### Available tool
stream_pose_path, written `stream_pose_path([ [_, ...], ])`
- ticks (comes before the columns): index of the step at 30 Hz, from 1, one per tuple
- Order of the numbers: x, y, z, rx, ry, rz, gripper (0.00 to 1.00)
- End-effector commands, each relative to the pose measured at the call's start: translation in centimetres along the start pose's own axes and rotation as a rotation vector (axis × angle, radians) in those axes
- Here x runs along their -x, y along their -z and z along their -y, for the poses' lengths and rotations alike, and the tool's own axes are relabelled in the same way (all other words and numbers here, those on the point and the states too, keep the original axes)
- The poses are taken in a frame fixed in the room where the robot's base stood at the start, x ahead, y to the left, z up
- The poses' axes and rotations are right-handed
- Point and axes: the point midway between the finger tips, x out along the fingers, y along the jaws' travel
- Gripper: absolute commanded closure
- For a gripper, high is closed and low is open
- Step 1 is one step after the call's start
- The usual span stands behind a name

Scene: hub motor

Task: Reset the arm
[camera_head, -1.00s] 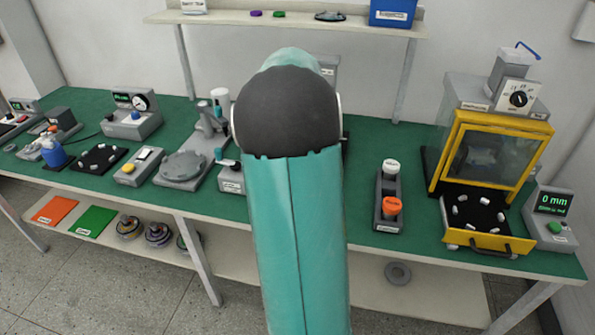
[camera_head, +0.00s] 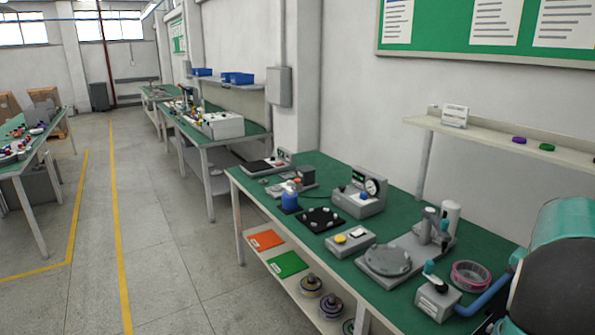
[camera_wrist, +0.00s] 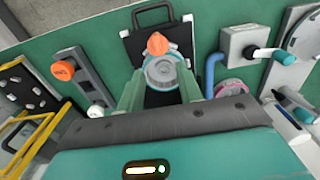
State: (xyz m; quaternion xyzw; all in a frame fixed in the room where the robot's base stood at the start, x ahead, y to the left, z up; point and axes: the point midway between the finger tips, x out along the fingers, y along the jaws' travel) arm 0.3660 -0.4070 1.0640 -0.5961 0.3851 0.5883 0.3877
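My gripper (camera_wrist: 160,92) shows in the wrist view, with two teal fingers standing apart above the bench. A grey round part with an orange top (camera_wrist: 160,68) appears between or just beyond the fingertips. I cannot tell whether the fingers touch it. Behind it is a black plate with a handle (camera_wrist: 155,18). In the head view, only a teal and dark part of my arm (camera_head: 555,265) shows at the right edge, and the gripper is outside that view.
The green bench (camera_head: 320,170) carries a grey round fixture (camera_head: 388,260), a gauge box (camera_head: 362,195), a pink ring (camera_head: 470,275) and a lever box (camera_head: 437,298). An orange knob (camera_wrist: 62,70) on a grey stand shows in the wrist view. Open floor (camera_head: 170,240) lies left.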

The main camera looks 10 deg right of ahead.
Motion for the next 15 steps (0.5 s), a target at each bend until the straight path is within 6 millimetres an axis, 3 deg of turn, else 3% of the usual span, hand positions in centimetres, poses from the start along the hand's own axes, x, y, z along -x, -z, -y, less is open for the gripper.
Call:
stream_pose_path([
  [5, 2.6, -5.4, 4.3, 0.151, 0.055, -0.047, 0.65],
  [9, 4.7, -11.6, 7.8, 0.317, 0.106, -0.099, 0.65],
  [15, 6.4, -20.8, 10.7, 0.559, 0.168, -0.179, 0.65],
])
